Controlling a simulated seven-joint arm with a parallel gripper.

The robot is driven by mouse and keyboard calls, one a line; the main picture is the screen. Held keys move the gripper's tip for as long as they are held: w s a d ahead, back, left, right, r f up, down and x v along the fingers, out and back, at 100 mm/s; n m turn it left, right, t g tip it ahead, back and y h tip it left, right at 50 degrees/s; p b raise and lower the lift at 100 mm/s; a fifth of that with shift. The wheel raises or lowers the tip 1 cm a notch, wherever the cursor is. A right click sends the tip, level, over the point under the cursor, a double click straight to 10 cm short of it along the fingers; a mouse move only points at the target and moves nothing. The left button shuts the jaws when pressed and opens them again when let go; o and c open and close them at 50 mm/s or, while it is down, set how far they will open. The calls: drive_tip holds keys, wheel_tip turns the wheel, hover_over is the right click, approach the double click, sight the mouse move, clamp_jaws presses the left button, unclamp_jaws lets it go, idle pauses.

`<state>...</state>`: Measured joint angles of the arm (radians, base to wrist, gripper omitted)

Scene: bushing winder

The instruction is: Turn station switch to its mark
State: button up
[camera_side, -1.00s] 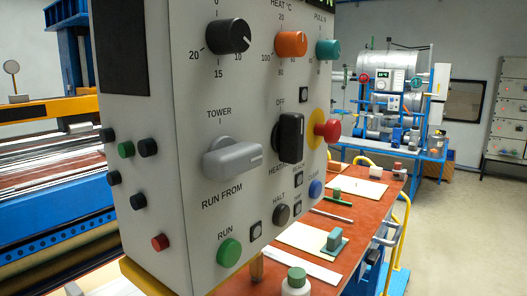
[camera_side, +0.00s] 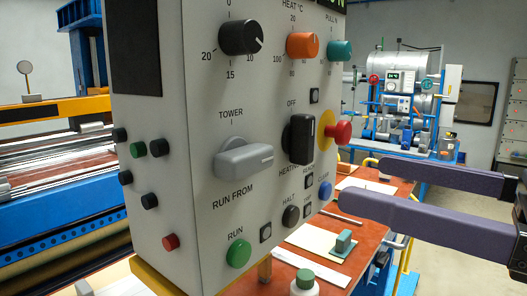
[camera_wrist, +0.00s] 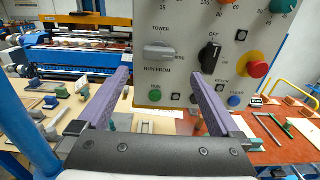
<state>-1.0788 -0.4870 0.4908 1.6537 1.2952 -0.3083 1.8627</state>
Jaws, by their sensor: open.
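The likely station switch is the grey lever knob (camera_side: 243,160) on the pale control panel, with TOWER above and RUN FROM below. It lies horizontal, its white line at the right end, pointing away from the TOWER tick above. In the wrist view the grey knob (camera_wrist: 160,52) shows ahead, between and beyond the fingertips. My gripper (camera_side: 357,181) is open, its purple fingers coming in from the right, apart from the panel. In the wrist view my gripper (camera_wrist: 160,74) is empty, and both fingers are clear of the knob.
A black knob (camera_side: 301,139) marked OFF and a red button (camera_side: 340,132) on yellow sit to the right of the grey knob. A green RUN button (camera_side: 238,253) is below. Orange (camera_side: 302,46) and teal dials are above. The red bench (camera_side: 325,262) holds small parts.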

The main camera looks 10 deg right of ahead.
sight(256, 154)
drive_tip(key=x, duration=1.3)
drive_tip(key=shift+w+a, duration=0.2)
drive_tip(key=shift+a, duration=0.05)
drive_tip(key=shift+c, duration=0.2)
drive_tip(key=c, duration=1)
drive_tip(key=shift+c, duration=0.2)
